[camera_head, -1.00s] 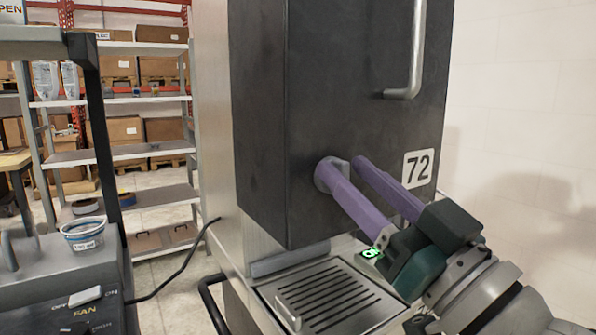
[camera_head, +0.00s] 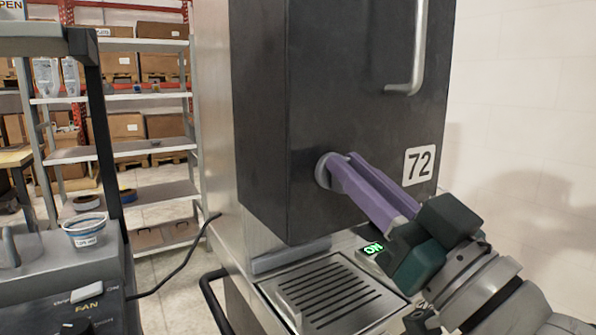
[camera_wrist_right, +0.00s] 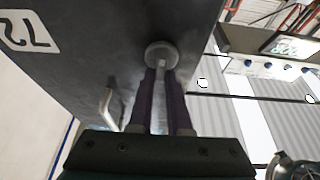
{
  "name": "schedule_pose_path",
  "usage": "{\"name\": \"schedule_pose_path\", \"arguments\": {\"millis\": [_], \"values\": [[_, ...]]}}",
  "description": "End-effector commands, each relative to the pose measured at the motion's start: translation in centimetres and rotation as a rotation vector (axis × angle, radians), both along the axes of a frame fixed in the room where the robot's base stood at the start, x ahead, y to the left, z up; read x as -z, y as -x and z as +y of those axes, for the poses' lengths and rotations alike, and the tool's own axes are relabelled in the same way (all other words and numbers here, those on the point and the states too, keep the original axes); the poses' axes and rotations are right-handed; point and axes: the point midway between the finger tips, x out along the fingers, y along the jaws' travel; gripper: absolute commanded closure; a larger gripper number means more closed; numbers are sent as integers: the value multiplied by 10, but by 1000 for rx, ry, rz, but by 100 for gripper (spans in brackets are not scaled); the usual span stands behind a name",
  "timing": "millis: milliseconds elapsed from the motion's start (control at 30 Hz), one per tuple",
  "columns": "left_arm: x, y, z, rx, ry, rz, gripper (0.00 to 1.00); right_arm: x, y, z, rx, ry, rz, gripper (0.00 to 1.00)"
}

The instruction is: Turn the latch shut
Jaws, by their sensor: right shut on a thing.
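The latch (camera_head: 323,171) is a round grey knob low on the front of the dark dispenser cabinet (camera_head: 345,95). In the wrist view the latch (camera_wrist_right: 161,52) has a narrow pale lever that runs down between my fingers. My right gripper (camera_head: 345,168) has long purple fingers and comes in from the lower right. It is shut on the latch lever; the fingers (camera_wrist_right: 160,85) lie one on each side of it. The fingers partly hide the lever in the head view, so I cannot tell its exact angle there. My left gripper is out of view.
A metal handle (camera_head: 412,50) stands out above, and a "72" label (camera_head: 418,165) is to the right. A control panel (camera_head: 75,275) with a tub (camera_head: 85,229) stands at left.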

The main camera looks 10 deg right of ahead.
Motion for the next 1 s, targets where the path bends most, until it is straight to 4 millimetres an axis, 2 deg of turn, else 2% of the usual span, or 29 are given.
{"name": "schedule_pose_path", "arguments": {"millis": [267, 467, 1000], "values": [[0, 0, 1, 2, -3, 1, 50, 0, 0, 0, 0, 24, -9, 100], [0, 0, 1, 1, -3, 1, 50, 0, 0, 0, -1, 107, -40, 100], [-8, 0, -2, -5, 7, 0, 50, 0, 1, 3, -1, 562, -203, 100]]}}
